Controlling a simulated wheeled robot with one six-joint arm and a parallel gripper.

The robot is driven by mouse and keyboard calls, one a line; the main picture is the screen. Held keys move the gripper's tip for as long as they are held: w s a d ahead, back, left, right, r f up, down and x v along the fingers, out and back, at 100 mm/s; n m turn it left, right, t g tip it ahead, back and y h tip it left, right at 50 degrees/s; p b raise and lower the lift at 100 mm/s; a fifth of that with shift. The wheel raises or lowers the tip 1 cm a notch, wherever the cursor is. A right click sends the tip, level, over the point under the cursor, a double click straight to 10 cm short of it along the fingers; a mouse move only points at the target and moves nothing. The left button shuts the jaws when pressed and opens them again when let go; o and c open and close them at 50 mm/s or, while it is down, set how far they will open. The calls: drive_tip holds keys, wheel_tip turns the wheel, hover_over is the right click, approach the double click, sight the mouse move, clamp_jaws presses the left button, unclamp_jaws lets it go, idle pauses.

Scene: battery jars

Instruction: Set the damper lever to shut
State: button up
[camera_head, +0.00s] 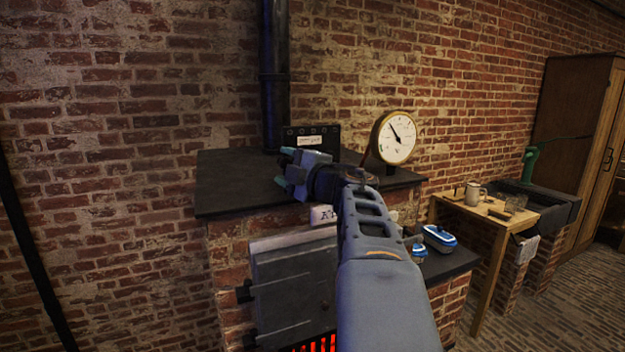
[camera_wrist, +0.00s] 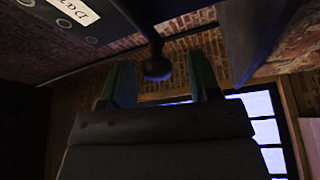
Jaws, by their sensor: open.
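The black damper plate (camera_head: 325,134) stands at the back of the stove top, against the flue pipe, with a pale label on it. In the wrist view the damper plate (camera_wrist: 35,35) shows at top left with part of its label. A dark round knob on a stem (camera_wrist: 157,67), likely the damper lever's end, shows between my fingertips in the picture; I cannot tell whether it lies between them in depth. My gripper (camera_head: 284,167) is open over the stove top, its teal fingers apart. In the wrist view my gripper (camera_wrist: 163,78) holds nothing visible. The lever is not clear in the head view.
The black stove top (camera_head: 225,190) surrounds my gripper, with the flue pipe (camera_head: 274,80) behind. A round gauge (camera_head: 396,138) stands to the right. A wooden table (camera_head: 475,208) stands further right.

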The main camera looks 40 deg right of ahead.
drive_tip(key=s+f+b, duration=0.1)
drive_tip(key=s, duration=0.9)
drive_tip(key=shift+s+d+b, duration=0.2)
drive_tip(key=shift+d+b, duration=0.1)
drive_tip(key=shift+d, duration=0.15)
